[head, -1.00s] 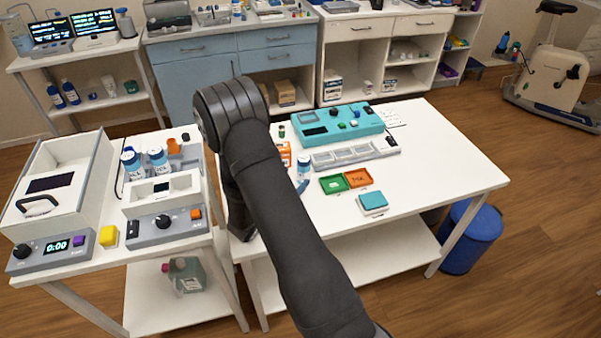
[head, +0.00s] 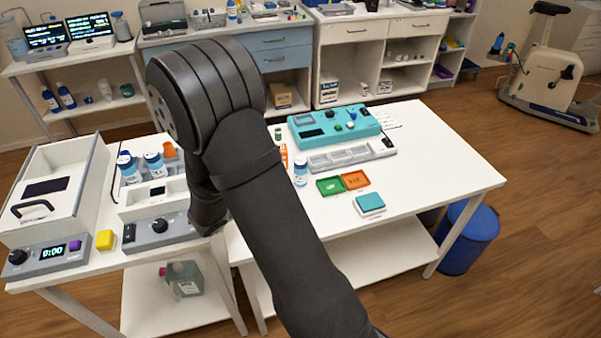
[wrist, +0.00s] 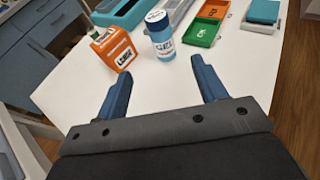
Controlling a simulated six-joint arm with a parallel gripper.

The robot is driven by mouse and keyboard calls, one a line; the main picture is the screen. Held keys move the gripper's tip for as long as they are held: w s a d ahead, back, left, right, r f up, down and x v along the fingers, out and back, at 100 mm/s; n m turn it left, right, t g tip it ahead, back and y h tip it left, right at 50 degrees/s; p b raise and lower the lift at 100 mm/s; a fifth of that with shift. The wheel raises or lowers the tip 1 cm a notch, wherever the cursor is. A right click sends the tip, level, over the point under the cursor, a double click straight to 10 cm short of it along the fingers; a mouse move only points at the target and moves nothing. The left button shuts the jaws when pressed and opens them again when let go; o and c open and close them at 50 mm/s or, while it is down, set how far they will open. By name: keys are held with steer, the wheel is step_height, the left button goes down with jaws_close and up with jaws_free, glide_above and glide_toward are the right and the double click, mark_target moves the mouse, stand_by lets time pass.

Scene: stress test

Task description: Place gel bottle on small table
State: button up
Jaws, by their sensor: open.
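The gel bottle (wrist: 161,42) is white and blue with a blue-rimmed white cap, and its label reads GEL. It stands upright on a white table (wrist: 240,62), and in the head view it shows just right of my arm (head: 300,174). My gripper (wrist: 160,67) is open and empty in the wrist view. Its two blue fingers point toward the bottle, which stands ahead of them and apart from them. In the head view my arm hides the gripper. Two similar bottles (head: 154,164) stand in a white-and-grey unit on the left table (head: 105,262).
An orange box (wrist: 113,47) stands left of the bottle. Green (head: 331,186) and orange (head: 354,180) trays, a teal-topped block (head: 370,202) and a teal device (head: 335,125) share its table. The table's right part is clear. A blue bin (head: 470,238) stands beside it.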

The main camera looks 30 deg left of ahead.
mark_target(301, 170)
steer(key=shift+g, duration=0.4)
steer(key=x, duration=1)
steer(key=shift+w, duration=0.2)
steer(key=shift+r+x, duration=0.2)
steer(key=shift+x, duration=2.55)
steer(key=shift+c, duration=0.5)
steer(key=c, duration=1.1)
steer(key=shift+r, duration=0.15)
